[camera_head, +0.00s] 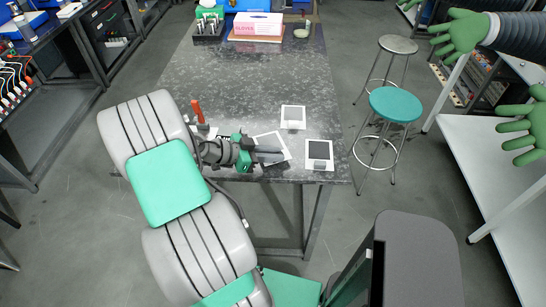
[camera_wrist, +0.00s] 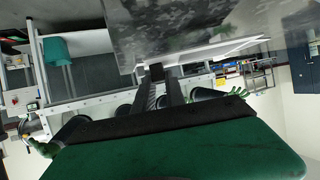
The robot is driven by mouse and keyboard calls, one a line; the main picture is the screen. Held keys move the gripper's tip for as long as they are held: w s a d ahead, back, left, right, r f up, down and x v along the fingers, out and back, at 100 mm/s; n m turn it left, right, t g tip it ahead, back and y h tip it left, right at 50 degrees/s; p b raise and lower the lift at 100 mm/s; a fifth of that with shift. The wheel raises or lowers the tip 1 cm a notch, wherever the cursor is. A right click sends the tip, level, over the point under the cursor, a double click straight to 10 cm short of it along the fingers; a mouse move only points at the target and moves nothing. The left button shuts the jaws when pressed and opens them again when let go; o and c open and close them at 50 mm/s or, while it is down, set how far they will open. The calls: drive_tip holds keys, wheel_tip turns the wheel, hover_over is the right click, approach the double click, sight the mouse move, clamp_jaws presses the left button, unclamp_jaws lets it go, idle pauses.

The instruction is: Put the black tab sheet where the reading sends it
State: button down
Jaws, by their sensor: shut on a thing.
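My gripper (camera_head: 268,154) is shut just over the near part of the dark speckled table. A white, tilted sheet (camera_head: 272,143) lies at its fingertips in the head view, partly hidden by the fingers. In the wrist view, a small black block (camera_wrist: 156,72) sits at the fingertips, like a tab, with a pale sheet (camera_wrist: 225,49) reaching out beside it. A white-framed piece with a dark square face (camera_head: 319,150) lies to the right of my gripper. Another white square piece (camera_head: 293,117) lies behind. I cannot make out any reading.
An orange-handled tool (camera_head: 198,112) stands left of my gripper. A pink and white box (camera_head: 258,24) and a rack (camera_head: 208,25) stand at the table's far end. Stools (camera_head: 395,104) stand to the right. The table's middle (camera_head: 245,75) is clear.

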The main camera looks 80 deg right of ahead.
drive_tip(key=shift+w+f, duration=0.1)
drive_tip(key=shift+f, duration=1)
drive_tip(key=shift+f, duration=0.15)
drive_tip(key=c, duration=1.4)
unclamp_jaws()
